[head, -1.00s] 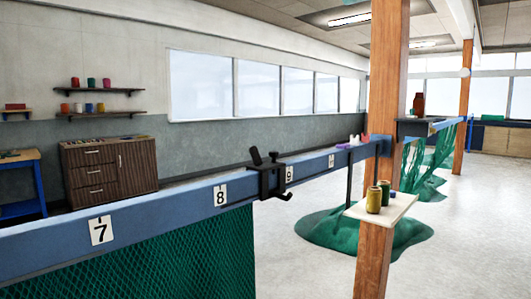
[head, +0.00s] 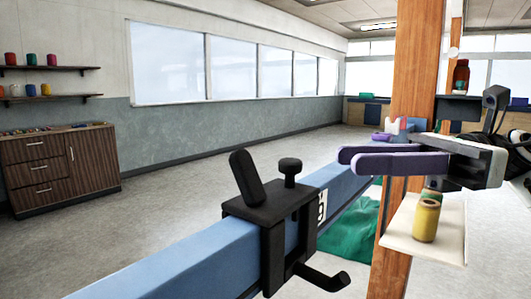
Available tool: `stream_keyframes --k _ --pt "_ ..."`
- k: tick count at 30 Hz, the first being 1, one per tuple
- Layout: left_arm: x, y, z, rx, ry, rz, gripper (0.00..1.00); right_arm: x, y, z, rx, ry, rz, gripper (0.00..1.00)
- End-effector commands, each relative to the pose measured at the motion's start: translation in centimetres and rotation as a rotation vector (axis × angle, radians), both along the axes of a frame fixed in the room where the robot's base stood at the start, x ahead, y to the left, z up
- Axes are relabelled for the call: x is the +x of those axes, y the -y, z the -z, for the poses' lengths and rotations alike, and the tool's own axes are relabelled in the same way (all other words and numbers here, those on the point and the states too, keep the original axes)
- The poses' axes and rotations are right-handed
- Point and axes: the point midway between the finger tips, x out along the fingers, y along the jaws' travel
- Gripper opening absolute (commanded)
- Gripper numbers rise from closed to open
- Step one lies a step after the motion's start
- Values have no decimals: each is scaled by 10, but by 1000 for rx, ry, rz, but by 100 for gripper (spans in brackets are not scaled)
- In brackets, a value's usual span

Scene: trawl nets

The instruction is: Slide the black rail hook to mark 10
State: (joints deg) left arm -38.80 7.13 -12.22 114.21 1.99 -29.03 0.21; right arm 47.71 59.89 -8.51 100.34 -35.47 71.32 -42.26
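The black rail hook (head: 268,210) straddles the blue rail (head: 165,272) in the middle of the head view. It has a tilted lever and a round knob on top, and a hook arm sticking out low at the right. A white number plate (head: 322,206), partly covered, shows just beyond the hook; it appears to be mark 9. I cannot make out mark 10. My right gripper (head: 352,158), with purple fingers, is in the air to the right of the hook, pointing left and apart from it. My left gripper is not in view.
A wooden post (head: 408,85) stands at the right, with a small white shelf (head: 447,243) holding a yellow spool (head: 426,220). Green netting (head: 352,232) lies beyond the rail. A cabinet (head: 62,165) stands at the left wall; the floor between is clear.

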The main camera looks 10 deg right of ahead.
Motion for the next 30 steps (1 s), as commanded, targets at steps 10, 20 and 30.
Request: stream_keyframes --k 10,20,30 --pt "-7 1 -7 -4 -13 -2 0 3 -43 -4 -17 16 -5 27" --pt "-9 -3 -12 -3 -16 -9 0 9 -93 -3 -16 15 -3 27" --pt "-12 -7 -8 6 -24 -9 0 11 -101 -1 -15 14 -1 27"
